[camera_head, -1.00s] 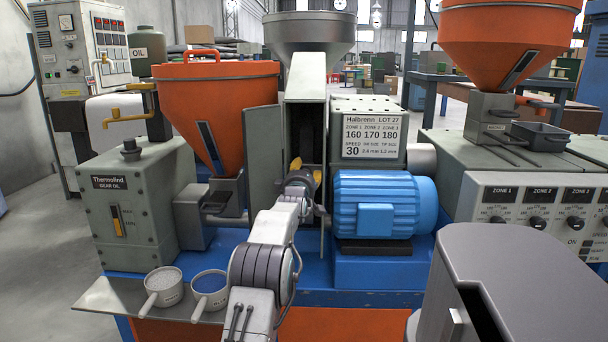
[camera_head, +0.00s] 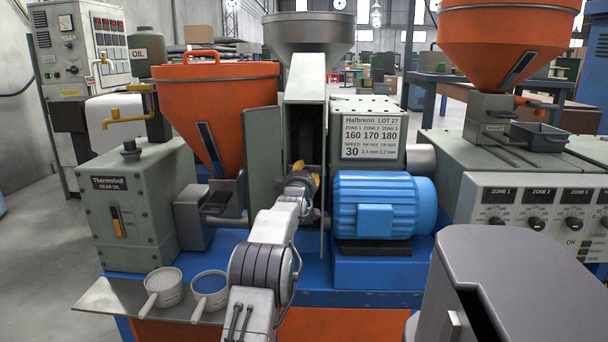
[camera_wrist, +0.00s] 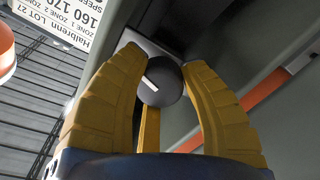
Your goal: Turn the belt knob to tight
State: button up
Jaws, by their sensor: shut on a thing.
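The belt knob (camera_wrist: 156,92) is a dark round knob with a short white mark on its face, seen in the wrist view against a grey plate. In the head view my gripper (camera_head: 302,172) reaches into the open, narrow grey belt housing (camera_head: 305,92). The knob is hidden there behind my gripper and wrist. No tight or loose label is readable.
The housing door (camera_head: 263,150) stands open just left of my gripper. The blue ribbed motor (camera_head: 385,205) is close on the right. An orange hopper (camera_head: 220,110) stands at the left. Two cups (camera_head: 209,288) sit on a front shelf.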

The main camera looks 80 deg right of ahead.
jog(key=shift+w+r+m, duration=0.1)
jog(key=shift+r+m, duration=0.15)
jog(key=shift+m, duration=1.05)
jog(key=o, duration=0.7)
jog(key=shift+o, duration=1.1)
jog(key=shift+f, duration=0.1)
jog(key=a, duration=1.2)
jog(key=shift+w, duration=0.1)
